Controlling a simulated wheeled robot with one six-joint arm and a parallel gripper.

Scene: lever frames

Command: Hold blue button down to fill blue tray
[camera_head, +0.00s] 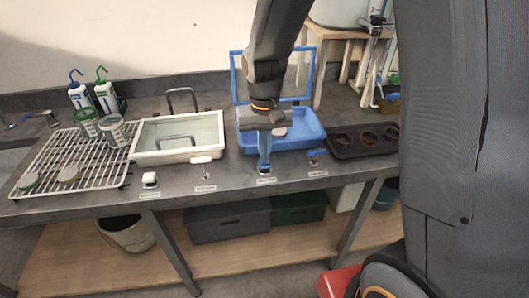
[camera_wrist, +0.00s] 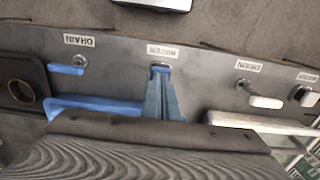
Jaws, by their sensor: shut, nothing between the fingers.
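The blue tray (camera_head: 308,127) stands on the grey bench, with a blue-framed clear panel (camera_head: 298,75) upright behind it. Its blue edge also shows in the wrist view (camera_wrist: 98,103). My gripper (camera_head: 264,166) points down in front of the tray, its fingers shut with nothing between them. In the wrist view the fingertips (camera_wrist: 161,78) are at the blue button (camera_wrist: 160,68), beside the WATER label (camera_wrist: 163,51). They cover part of the button. I cannot tell whether it is pressed down. Whether water is in the tray is unclear.
A blue drain lever (camera_head: 314,153) is right of my gripper. A white lever (camera_head: 202,160) and white button (camera_head: 150,180) are left, before a white tray (camera_head: 148,156). A wire rack (camera_head: 60,160) and dark tray with round wells (camera_head: 345,152) flank them.

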